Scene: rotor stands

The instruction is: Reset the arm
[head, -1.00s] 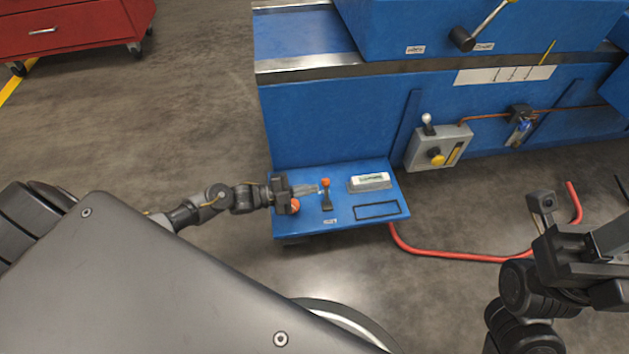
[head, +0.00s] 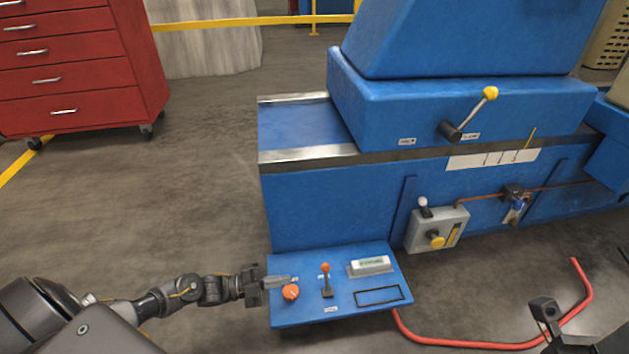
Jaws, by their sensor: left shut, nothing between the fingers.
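My left arm comes in from the left, and its gripper (head: 284,279) is shut and empty. It is at the left edge of the blue control panel (head: 345,312), by the orange knob (head: 291,292). I cannot tell whether its fingertips touch the panel. An orange-tipped lever (head: 326,278) stands to the right of the fingertips, apart from them.
The blue machine (head: 320,200) stands behind the panel, with a yellow-tipped lever (head: 488,94) above. A grey switch box (head: 437,230) is on its side. A small display (head: 370,265) sits on the panel. A red hose (head: 470,346) lies on the floor. A red tool cabinet (head: 80,70) stands at the left.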

